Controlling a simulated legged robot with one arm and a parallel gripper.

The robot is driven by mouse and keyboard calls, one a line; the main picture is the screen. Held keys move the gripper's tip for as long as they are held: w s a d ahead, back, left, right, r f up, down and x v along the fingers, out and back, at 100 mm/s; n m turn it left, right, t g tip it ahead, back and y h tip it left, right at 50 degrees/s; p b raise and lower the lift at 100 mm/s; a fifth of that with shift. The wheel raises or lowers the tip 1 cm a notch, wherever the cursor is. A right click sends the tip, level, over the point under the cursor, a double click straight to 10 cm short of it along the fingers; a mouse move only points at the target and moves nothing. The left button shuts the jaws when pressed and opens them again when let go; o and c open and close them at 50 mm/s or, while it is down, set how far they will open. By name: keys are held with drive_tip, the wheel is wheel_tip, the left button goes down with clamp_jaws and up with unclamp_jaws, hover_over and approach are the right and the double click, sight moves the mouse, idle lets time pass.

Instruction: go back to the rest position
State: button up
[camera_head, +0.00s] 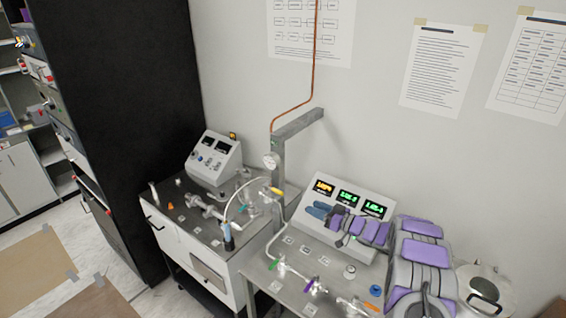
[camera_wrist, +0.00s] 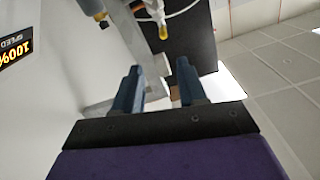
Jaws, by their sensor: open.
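My gripper (camera_head: 326,211) is at the end of my purple and grey arm, in front of the console with lit displays (camera_head: 345,193) in the head view. Its two blue fingers point left and hold nothing. In the wrist view my gripper (camera_wrist: 161,92) shows its two blue fingers spread apart, with a gap between them. Beyond them are a grey post and a yellow-tipped fitting (camera_wrist: 162,32).
A steel bench (camera_head: 262,270) carries metal tubing with coloured valve handles below my arm. A second bench with a smaller console (camera_head: 213,158) stands to the left. A grey post (camera_head: 279,165) with a gauge rises between them. A metal pot (camera_head: 484,290) is at right.

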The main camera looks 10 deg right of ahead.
drive_tip(key=w+d+r+m+h+b, duration=0.3)
drive_tip(key=w+d+r+h, duration=0.1)
drive_tip(key=r+h, duration=0.4)
drive_tip(key=s+r+m+g+h+b, duration=0.2)
drive_tip(key=s+m+h+b, duration=0.1)
drive_tip(key=s+h, duration=0.55)
drive_tip(key=s+a+f+g+y+b, duration=0.1)
drive_tip(key=s+a+g, duration=0.3)
drive_tip(key=s, duration=1.3)
drive_tip(key=s+a+f+g+y+b, duration=0.2)
drive_tip(key=s+a, duration=0.6)
drive_tip(key=s, duration=0.9)
drive_tip(key=s+a+f+g+y+b, duration=0.1)
drive_tip(key=s+a+f+g+b, duration=0.2)
drive_tip(key=s, duration=1.4)
drive_tip(key=a+f+g, duration=0.1)
drive_tip(key=a+g, duration=0.2)
drive_tip(key=g, duration=0.1)
drive_tip(key=shift+s+a, duration=0.25)
drive_tip(key=shift+s, duration=0.05)
drive_tip(key=shift+y, duration=0.25)
